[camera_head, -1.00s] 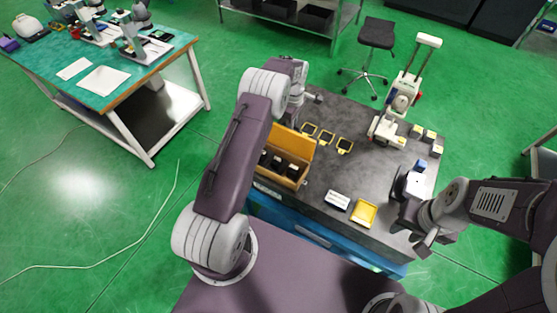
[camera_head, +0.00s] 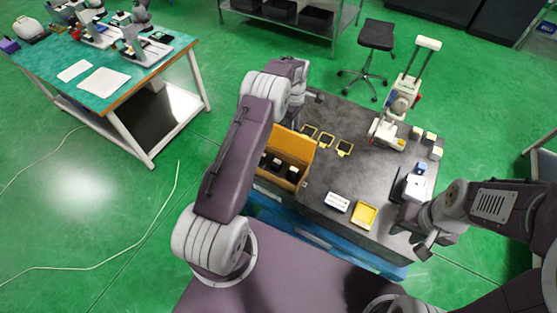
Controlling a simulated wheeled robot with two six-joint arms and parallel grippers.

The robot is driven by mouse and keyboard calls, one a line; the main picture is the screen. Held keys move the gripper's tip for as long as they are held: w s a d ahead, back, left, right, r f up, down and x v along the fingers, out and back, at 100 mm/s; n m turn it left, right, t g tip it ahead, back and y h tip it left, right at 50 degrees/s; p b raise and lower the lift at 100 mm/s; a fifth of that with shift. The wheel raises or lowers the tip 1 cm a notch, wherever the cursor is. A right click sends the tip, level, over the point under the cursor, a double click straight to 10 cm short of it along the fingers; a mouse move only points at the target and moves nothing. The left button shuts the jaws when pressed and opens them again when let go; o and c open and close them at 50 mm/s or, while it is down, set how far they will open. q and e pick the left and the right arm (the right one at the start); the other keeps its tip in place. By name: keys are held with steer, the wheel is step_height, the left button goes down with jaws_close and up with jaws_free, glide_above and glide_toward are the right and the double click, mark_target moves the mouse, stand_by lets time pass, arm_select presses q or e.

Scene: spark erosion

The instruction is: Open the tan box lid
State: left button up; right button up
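The tan box (camera_head: 309,154) stands at the left side of the dark worktable, partly hidden by my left arm. Its lid (camera_head: 297,143) appears raised along the far side, and several dark items show inside. My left gripper (camera_head: 317,98) is beyond the box at the table's far left edge, apart from the lid; it is small and mostly hidden by its own arm, so its fingers cannot be read. My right gripper (camera_head: 414,242) is over the table's right front edge, far from the box, with its fingers spread and nothing visible between them.
A white labelled block (camera_head: 337,201) and a yellow tray (camera_head: 364,215) are near the front edge. A white instrument (camera_head: 387,132) stands at the back right. The table's middle (camera_head: 350,175) is clear.

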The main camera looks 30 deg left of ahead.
arm_select(q)
step_height(320, 180, up, 6)
steer(key=p, duration=0.3)
steer(key=shift+f, duration=0.1)
steer(key=shift+s, duration=0.1)
